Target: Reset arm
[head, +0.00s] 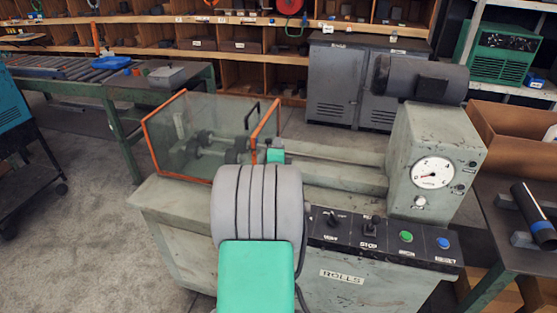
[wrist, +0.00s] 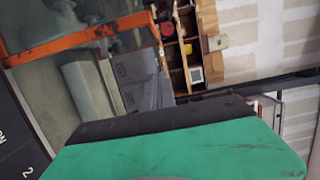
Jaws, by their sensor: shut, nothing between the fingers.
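My gripper (wrist: 165,112) shows in the wrist view as a dark edge beyond the wide green hand at the bottom. It is shut, and nothing shows held in it. In the head view my grey ribbed arm and green link stand in front of the bench machine (head: 340,175). A small green part of mine shows just beyond them, near the clear guard (head: 205,135) with orange edges. The fingers cannot be made out in the head view. The guard's orange frame (wrist: 75,42) also shows at upper left in the wrist view, apart from the hand.
The machine's gauge housing (head: 432,172) and control panel (head: 385,238) stand right of my arm. A right-hand table (head: 500,235) holds a dark cylinder (head: 533,213). A roller conveyor (head: 60,68) is at left. Grey cabinets (head: 350,85) stand behind. Open floor (head: 85,210) lies at left.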

